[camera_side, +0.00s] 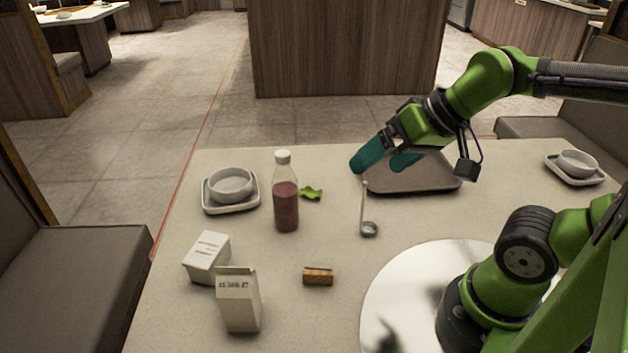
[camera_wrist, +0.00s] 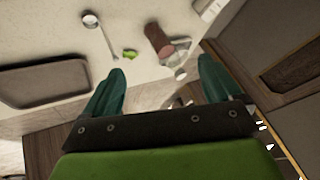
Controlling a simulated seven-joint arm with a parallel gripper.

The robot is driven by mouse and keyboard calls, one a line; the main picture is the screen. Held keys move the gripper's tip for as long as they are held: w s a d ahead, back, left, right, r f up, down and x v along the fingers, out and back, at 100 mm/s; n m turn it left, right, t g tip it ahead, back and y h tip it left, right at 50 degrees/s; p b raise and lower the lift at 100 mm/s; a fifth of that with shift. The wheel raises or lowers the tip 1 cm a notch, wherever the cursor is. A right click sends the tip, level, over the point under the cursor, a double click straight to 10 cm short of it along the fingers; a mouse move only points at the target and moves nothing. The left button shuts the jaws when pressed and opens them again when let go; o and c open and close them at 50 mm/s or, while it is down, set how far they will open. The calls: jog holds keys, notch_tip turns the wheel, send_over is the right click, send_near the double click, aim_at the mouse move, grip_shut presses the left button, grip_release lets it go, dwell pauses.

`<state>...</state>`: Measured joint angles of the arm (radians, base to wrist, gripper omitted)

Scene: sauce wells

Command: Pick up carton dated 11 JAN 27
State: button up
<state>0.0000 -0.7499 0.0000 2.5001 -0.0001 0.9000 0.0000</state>
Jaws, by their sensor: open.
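An upright cream carton (camera_side: 239,304) stands at the near left of the table, with dark print near its top that is too small to read surely. Another white carton (camera_side: 206,262) lies or stands just behind it, a few dark marks on its top; I cannot read a date there. My gripper (camera_side: 378,165) is open and empty, with teal fingers, above the far part of the table by the tray, well away from both cartons. It also shows in the wrist view (camera_wrist: 160,74). A pale shape at that view's top edge may be a carton, but I cannot tell.
A sauce bottle (camera_side: 286,198), a green leaf (camera_side: 311,193), a ladle (camera_side: 368,227) and a small brown block (camera_side: 318,277) stand or lie between my gripper and the cartons. A bowl (camera_side: 230,186) sits at the left; a brown tray (camera_side: 425,181) lies behind.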

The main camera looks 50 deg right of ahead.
jog(key=m+g+h, duration=0.2)
jog(key=g, duration=0.5)
send_over(237, 284)
jog(key=f, duration=0.2)
notch_tip(237, 284, up, 2)
jog(key=m, duration=0.3)
jog(key=shift+m, duration=0.3)
jog(key=f, duration=1.1)
jog(key=shift+w+f, duration=0.15)
jog(key=shift+w, duration=0.2)
jog(key=shift+w+d+f, duration=0.15)
jog(key=shift+f, duration=1.25)
jog(key=shift+w+d+f, duration=0.15)
jog(key=shift+f, duration=1.2)
